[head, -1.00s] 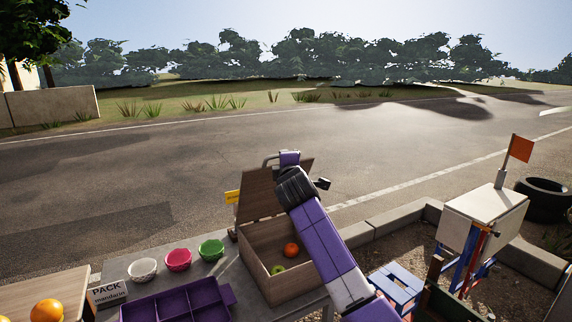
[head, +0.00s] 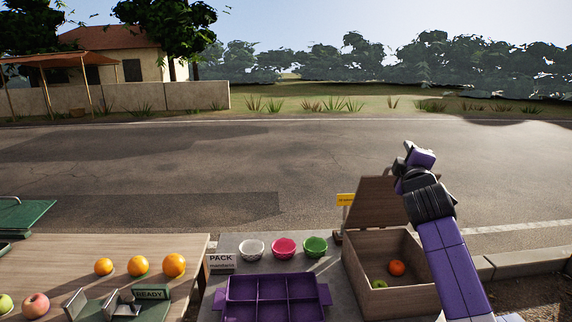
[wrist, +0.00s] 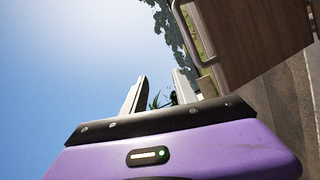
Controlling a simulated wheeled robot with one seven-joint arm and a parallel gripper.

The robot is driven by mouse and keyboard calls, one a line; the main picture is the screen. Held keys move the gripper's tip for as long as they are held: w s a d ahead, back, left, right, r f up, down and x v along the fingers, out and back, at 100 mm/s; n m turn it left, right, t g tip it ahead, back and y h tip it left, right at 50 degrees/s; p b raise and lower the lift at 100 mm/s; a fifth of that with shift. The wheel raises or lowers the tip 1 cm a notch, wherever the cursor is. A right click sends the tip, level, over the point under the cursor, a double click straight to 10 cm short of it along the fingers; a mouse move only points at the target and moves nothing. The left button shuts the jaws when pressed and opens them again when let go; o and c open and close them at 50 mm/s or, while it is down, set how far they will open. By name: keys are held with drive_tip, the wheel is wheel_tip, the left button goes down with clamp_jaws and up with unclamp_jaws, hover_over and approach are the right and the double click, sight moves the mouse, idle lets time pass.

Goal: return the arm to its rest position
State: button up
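My purple arm rises at the right of the head view, in front of the wooden box (head: 352,262). My gripper (head: 405,148) is at its top end, raised beside the box's open lid (head: 372,200), and its fingers are hard to make out there. In the wrist view my gripper (wrist: 160,92) shows two fingers standing apart with only sky and distant foliage between them. It holds nothing. The wooden lid with its metal handle also shows in the wrist view (wrist: 250,40), to the right of the fingers. The arm hides part of the box's right side.
The box holds an orange fruit (head: 397,268) and a green fruit (head: 379,284). A purple divided tray (head: 258,311) and white (head: 251,249), pink (head: 284,248) and green (head: 315,246) bowls stand left of it. Oranges (head: 138,265) sit on the left counter. Air above the counters is free.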

drive_tip(key=s+a+f+m+t+y, duration=0.15)
drive_tip(key=s+a+f+m, duration=0.35)
drive_tip(key=s+f, duration=0.7)
drive_tip(key=s+a+f+m+t+y, duration=0.15)
drive_tip(key=s+a+f+m, duration=0.4)
drive_tip(key=s, duration=0.95)
drive_tip(key=s+a+f+g, duration=0.1)
drive_tip(key=s+f, duration=0.3)
drive_tip(key=s, duration=0.9)
drive_tip(key=s+f+m+g+y, duration=0.1)
drive_tip(key=s+f+g, duration=0.2)
drive_tip(key=s, duration=1.1)
drive_tip(key=s+a+f+g+b, duration=0.1)
drive_tip(key=s+f, duration=0.4)
drive_tip(key=s, duration=0.8)
drive_tip(key=shift+s+a+f+m+g+y, duration=0.25)
drive_tip(key=shift+a+m+g+y, duration=0.15)
drive_tip(key=shift+g, duration=0.3)
